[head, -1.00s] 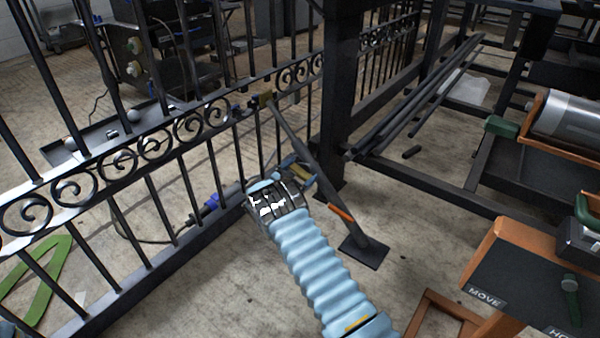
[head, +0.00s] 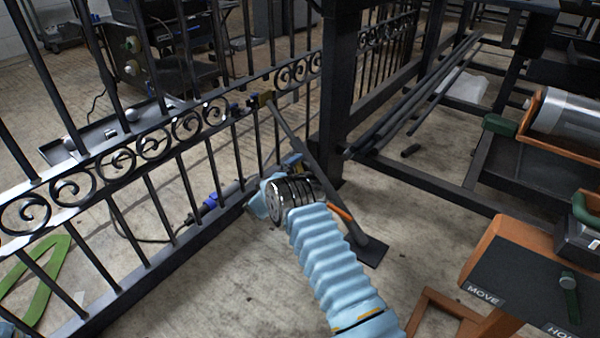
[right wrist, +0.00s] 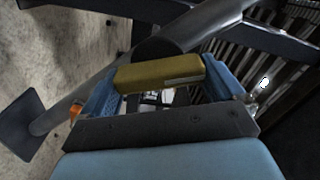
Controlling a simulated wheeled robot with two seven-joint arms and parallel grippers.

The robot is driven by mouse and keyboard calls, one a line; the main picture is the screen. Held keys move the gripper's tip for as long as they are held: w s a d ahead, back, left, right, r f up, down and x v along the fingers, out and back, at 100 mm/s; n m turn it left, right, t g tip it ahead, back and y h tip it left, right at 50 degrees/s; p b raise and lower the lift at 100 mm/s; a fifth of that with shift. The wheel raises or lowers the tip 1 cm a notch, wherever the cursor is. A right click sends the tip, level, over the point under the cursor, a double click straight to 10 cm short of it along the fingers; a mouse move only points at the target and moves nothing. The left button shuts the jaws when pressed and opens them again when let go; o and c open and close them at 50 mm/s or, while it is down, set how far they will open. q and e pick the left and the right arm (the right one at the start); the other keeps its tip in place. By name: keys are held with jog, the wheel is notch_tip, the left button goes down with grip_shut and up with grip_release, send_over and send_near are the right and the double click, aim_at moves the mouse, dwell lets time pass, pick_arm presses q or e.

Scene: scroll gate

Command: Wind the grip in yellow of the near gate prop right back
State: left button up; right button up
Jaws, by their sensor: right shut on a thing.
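The near gate prop (head: 308,152) is a dark slanted bar running from the black scrollwork gate (head: 152,146) down to a flat foot plate (head: 374,253) on the floor. Its yellow grip (right wrist: 160,74) shows in the right wrist view, lying between the two blue fingers of my right gripper (right wrist: 158,82), which is shut on it. In the head view my right gripper (head: 290,164) is at the middle of the prop; my wrist hides the grip there. My left gripper's fingers are not in view.
A dark panel with an orange edge and a MOVE label (head: 484,293) stands at the lower right. A dark post (head: 338,100) rises behind the prop. Long bars (head: 415,95) lie on a rack at the back right. A green frame (head: 42,275) is at the lower left.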

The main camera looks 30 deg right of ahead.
jog(key=shift+a+f+m, duration=0.1)
jog(key=shift+f+m, duration=0.05)
jog(key=shift+m, duration=0.95)
jog(key=shift+f+m, duration=0.1)
jog(key=shift+m, duration=1)
jog(key=o, duration=0.7)
jog(key=shift+c, duration=0.2)
jog(key=p+v, duration=0.2)
jog(key=v, duration=1.2)
